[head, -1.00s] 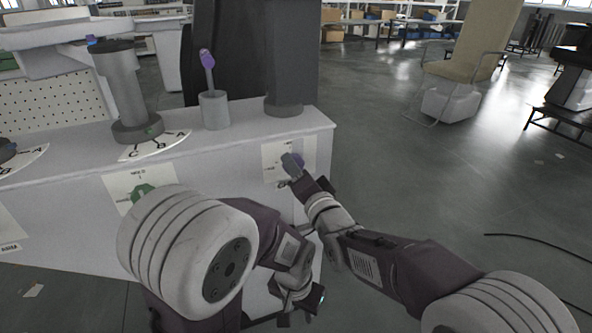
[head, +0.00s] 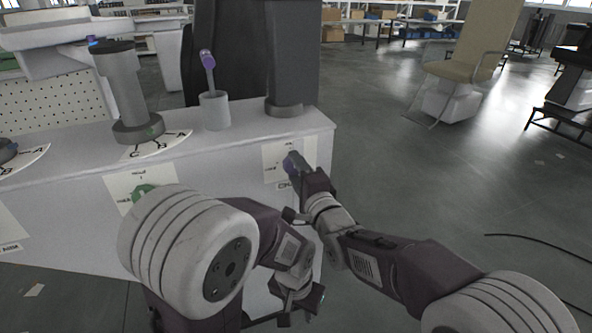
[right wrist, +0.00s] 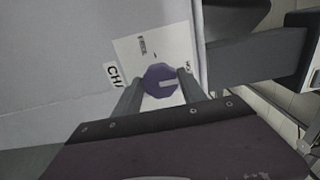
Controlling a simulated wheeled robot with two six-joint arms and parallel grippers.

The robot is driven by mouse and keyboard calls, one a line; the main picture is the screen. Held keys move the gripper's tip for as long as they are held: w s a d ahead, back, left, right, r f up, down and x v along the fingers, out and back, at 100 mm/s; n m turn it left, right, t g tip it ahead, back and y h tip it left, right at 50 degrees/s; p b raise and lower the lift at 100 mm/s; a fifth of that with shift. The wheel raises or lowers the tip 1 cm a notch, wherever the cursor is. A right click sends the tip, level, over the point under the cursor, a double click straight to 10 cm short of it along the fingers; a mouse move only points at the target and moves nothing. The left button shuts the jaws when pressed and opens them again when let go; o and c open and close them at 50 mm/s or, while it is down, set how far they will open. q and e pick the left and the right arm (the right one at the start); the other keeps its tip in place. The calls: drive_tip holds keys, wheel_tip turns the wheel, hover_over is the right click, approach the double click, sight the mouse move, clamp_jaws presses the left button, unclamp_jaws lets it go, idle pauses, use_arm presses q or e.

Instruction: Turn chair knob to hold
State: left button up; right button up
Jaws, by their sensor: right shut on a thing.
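The purple chair knob (right wrist: 160,79) is many-sided with a pale mark that runs from its middle toward the right in the right wrist view. It sits on a white label card (right wrist: 171,38) with "FREE" above and partly hidden text at the right. My right gripper (right wrist: 161,82) has one finger on each side of the knob and is shut on it. In the head view the knob (head: 294,160) shows on the bench's front face, partly covered by the right gripper (head: 296,165). My left gripper (head: 303,303) hangs low before the bench; its fingers are unclear.
A green knob (head: 143,192) is farther left.

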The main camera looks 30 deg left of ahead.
idle(0.4)
drive_tip(key=o, duration=1.4)
drive_tip(key=shift+c, duration=0.2)
